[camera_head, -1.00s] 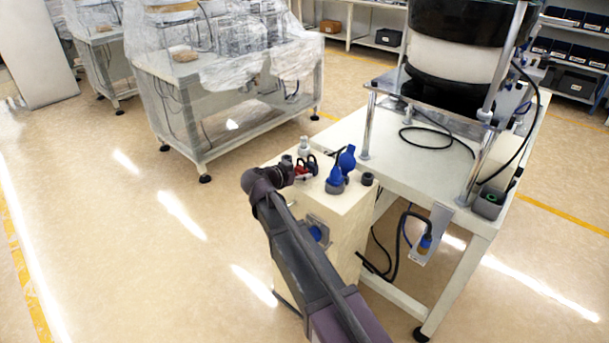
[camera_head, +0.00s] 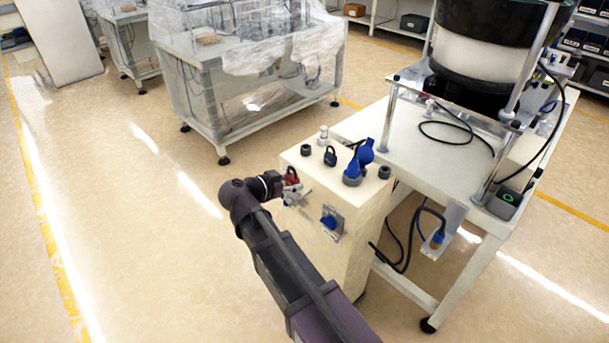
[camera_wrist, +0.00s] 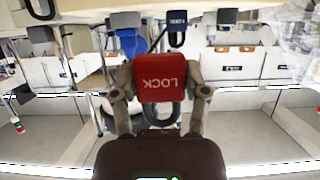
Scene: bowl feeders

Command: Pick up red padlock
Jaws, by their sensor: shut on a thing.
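The red padlock (camera_wrist: 168,77) is between the two fingers of my gripper (camera_wrist: 160,85) in the wrist view. Its face reads LOCK, upside down in that view. My gripper is shut on it. In the head view, the red padlock (camera_head: 291,176) shows at the tip of my gripper (camera_head: 290,188), at the left edge of the cream box (camera_head: 345,224). My fingers hide part of it. Whether it touches the box top is hard to tell.
A dark padlock (camera_head: 330,156) and a blue plug connector (camera_head: 359,163) stand on the box top, with small black and silver fittings around them. A blue switch (camera_head: 330,223) is on the box's front. The bowl feeder table (camera_head: 400,140) stands right. Open floor lies left.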

